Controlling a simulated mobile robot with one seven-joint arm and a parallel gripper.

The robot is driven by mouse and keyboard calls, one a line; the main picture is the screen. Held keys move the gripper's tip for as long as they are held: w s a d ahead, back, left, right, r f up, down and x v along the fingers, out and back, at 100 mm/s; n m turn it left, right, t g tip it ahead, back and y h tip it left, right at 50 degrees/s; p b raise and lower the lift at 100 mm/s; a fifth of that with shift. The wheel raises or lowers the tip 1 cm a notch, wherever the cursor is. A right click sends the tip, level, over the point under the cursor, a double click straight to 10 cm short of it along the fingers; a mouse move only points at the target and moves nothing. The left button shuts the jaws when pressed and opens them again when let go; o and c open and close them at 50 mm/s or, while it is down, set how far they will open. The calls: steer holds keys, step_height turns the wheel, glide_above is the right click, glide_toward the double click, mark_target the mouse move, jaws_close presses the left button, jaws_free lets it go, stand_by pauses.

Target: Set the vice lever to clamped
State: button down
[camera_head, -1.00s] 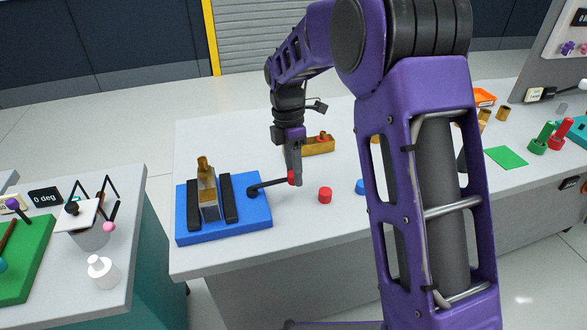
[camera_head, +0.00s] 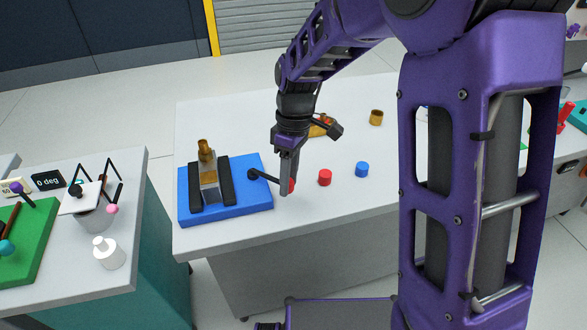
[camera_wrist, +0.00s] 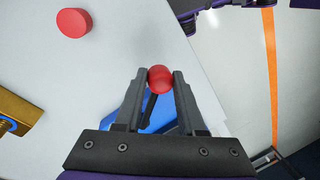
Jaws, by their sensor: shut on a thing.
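The vice (camera_head: 243,203) has a blue base with two dark jaws and stands on the white table. A brass and grey piece (camera_head: 208,177) stands between the jaws. The vice lever (camera_head: 268,178) is a dark rod that runs from a pivot on the base to the right and slightly toward me, ending in a red knob (camera_wrist: 160,78). My gripper (camera_head: 288,190) points down and is shut on the red knob. In the wrist view the knob sits between the two fingertips, and the rod and blue base show behind it.
A red cylinder (camera_head: 325,177) and a blue cylinder (camera_head: 362,169) stand to the right of my gripper. A brass block (camera_head: 321,127) and a brass ring (camera_head: 376,117) are farther back. The table's front edge (camera_head: 280,228) is close to the gripper.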

steer(key=s+a+m, duration=0.2)
steer(key=m, duration=0.1)
steer(key=shift+s+y, duration=0.15)
steer(key=shift+y, duration=0.15)
steer(key=shift+s+a+m+t, duration=0.15)
steer(key=shift+s+a+m, duration=0.15)
steer(key=shift+m, duration=0.25)
steer(key=shift+s+a+m+t, duration=0.2)
steer(key=shift+a+m, duration=0.2)
steer(key=shift+m, duration=0.15)
steer(key=c, duration=0.5)
jaws_free()
steer(key=r, duration=0.5)
steer(key=w+d+r+p, duration=0.1)
steer(key=r, duration=0.5)
steer(key=w+d+r+p, duration=0.1)
steer(key=r, duration=0.5)
steer(key=shift+d, duration=0.25)
